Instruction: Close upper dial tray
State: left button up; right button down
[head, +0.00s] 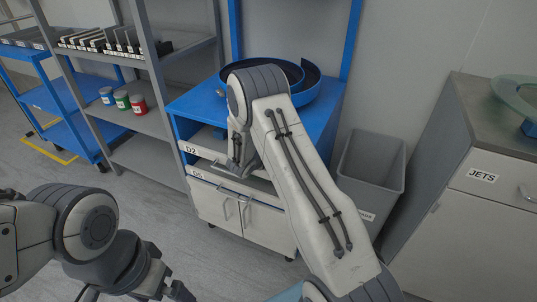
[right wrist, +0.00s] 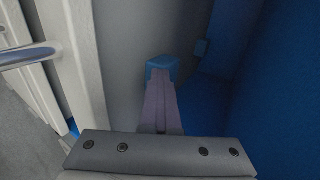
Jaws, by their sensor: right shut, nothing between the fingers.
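A blue and cream cabinet (head: 325,112) has an upper tray front labelled D2 (head: 191,149) and a lower one labelled D5 (head: 197,173). How far either tray is pulled out is hard to tell behind my arm. In the right wrist view, cream front panels (right wrist: 83,60) with a metal handle (right wrist: 25,56) stand at the left, with a grey surface beside them and blue cabinet at the right. My right gripper (right wrist: 162,68) is shut and empty, beside the panels. My left gripper (head: 178,291) is at the bottom left, away from the cabinet; its fingers are unclear.
A blue ring-shaped bowl (head: 310,82) sits on the cabinet top. A grey bin (head: 371,165) stands right of the cabinet, then a counter labelled JETS (head: 482,176). At the left, a grey shelf (head: 155,125) holds several small cans. The floor in front is clear.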

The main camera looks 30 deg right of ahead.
jog(key=shift+w+d+r, duration=0.1)
jog(key=shift+w+d, duration=0.05)
jog(key=shift+d, duration=0.1)
jog(key=s+a, duration=0.1)
jog(key=s+a+p, duration=0.1)
jog(key=a, duration=0.2)
jog(key=shift+s+a+r+p, duration=0.1)
jog(key=shift+s+a+p, duration=0.1)
jog(key=shift+s+p, duration=0.15)
jog(key=s+a+r+m+g+p, duration=0.1)
jog(key=s+a+r+m+g, duration=0.1)
jog(key=s+a+r+m, duration=0.8)
jog(key=s+a+r+m+g+y, duration=0.25)
jog(key=s+a+m+y, duration=0.2)
jog(key=s+m, duration=0.5)
jog(key=s+a+r+m+g+y, duration=0.1)
jog(key=s+a+r+m+y, duration=0.2)
jog(key=s+a+m, duration=0.45)
jog(key=s+a+r+m+g+y, duration=0.2)
jog(key=s+a+r+m+y, duration=0.15)
jog(key=s+m, duration=0.75)
notch_tip(320, 180, up, 18)
jog(key=n+p, duration=0.1)
jog(key=p, duration=1.7)
jog(key=shift+s+a+f+n+h, duration=0.15)
jog(key=shift+a+n+h, duration=0.15)
